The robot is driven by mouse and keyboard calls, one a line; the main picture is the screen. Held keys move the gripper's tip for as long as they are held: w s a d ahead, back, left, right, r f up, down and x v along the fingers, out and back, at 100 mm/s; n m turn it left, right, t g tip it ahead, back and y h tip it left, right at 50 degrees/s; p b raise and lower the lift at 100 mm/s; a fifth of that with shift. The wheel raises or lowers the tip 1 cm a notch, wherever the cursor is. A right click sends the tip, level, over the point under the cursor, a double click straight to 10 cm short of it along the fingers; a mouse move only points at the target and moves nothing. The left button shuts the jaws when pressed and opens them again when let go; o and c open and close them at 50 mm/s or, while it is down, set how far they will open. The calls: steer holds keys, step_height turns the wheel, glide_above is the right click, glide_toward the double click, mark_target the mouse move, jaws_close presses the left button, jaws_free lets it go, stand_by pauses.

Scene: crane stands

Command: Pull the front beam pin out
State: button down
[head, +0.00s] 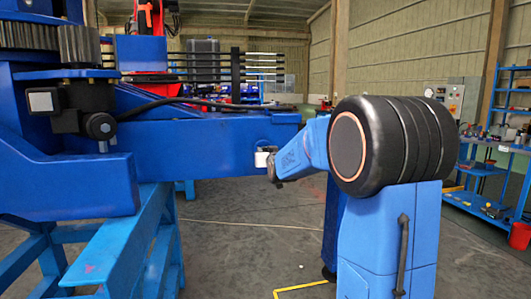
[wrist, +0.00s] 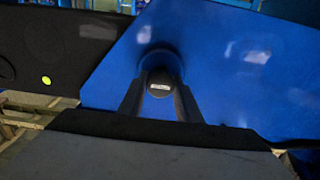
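The front beam pin (wrist: 160,84) shows in the wrist view as a dark round end with a small pale label. It sits at a round opening in the blue beam (wrist: 230,70). In the head view the beam (head: 215,140) reaches in from the left, with a small pale fitting (head: 262,157) near its end. My gripper (wrist: 160,92) has one dark finger on each side of the pin, close to the beam face. No clear gap shows between fingers and pin, but I cannot tell whether they press on it. In the head view the fingers are hardly visible.
A blue trestle stand (head: 125,255) is under the beam at the left. Blue shelves (head: 485,165) with small items and a red bucket (head: 520,235) stand at the far right. Open floor (head: 240,230) lies below the beam end.

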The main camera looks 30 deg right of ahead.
steer(key=v, duration=0.4)
steer(key=shift+s+a+f, duration=0.1)
steer(key=shift+s, duration=0.3)
steer(key=c, duration=1.3)
jaws_free()
steer(key=shift+s, duration=0.1)
steer(key=shift+c, duration=0.2)
steer(key=shift+s+a, duration=0.1)
steer(key=v, duration=1.7)
